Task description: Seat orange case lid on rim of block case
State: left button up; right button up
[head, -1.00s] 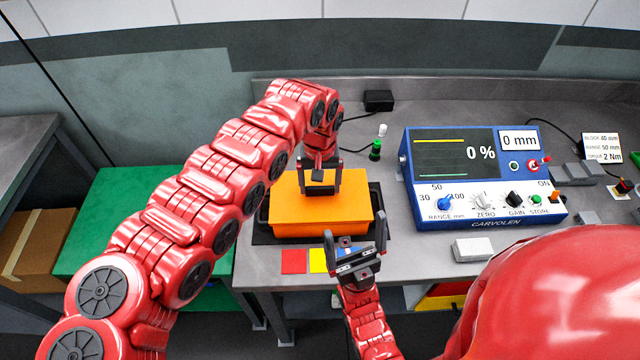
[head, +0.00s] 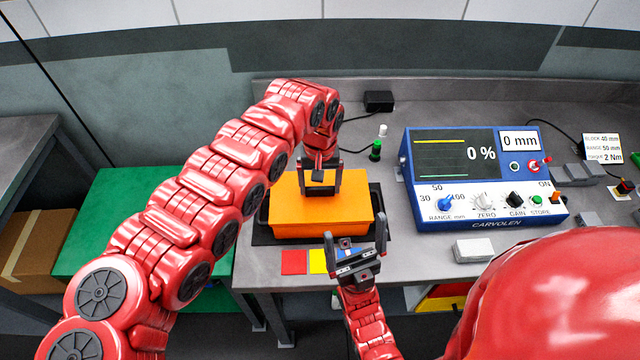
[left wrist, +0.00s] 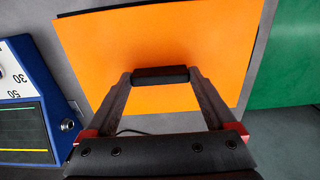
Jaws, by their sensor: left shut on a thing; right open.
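The orange case lid (head: 345,207) lies over the block case in the head view, above a dark mat or tray (head: 262,238) on the bench. My left gripper (head: 320,190) is over the lid's middle, shut on its dark handle. In the left wrist view the handle (left wrist: 161,75) sits between the two fingers, with the orange lid (left wrist: 190,38) filling the area beyond. The block case is hidden beneath the lid, so I cannot tell how closely the rim meets it. My right gripper (head: 358,255) is open and empty, in front of the lid's near edge.
A blue instrument box (head: 482,178) with a screen stands right of the lid. A light grey block (head: 473,249) lies in front of it. Red (head: 294,262) and yellow (head: 317,261) squares lie on the bench's front edge. A green surface (head: 125,215) is at left.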

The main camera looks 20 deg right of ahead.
pick_arm(q)
jog(key=shift+f+b, duration=0.8)
jog(key=shift+f, duration=0.2)
dwell(0.3)
jog(key=o, duration=1.2)
jog(key=shift+r, duration=0.1)
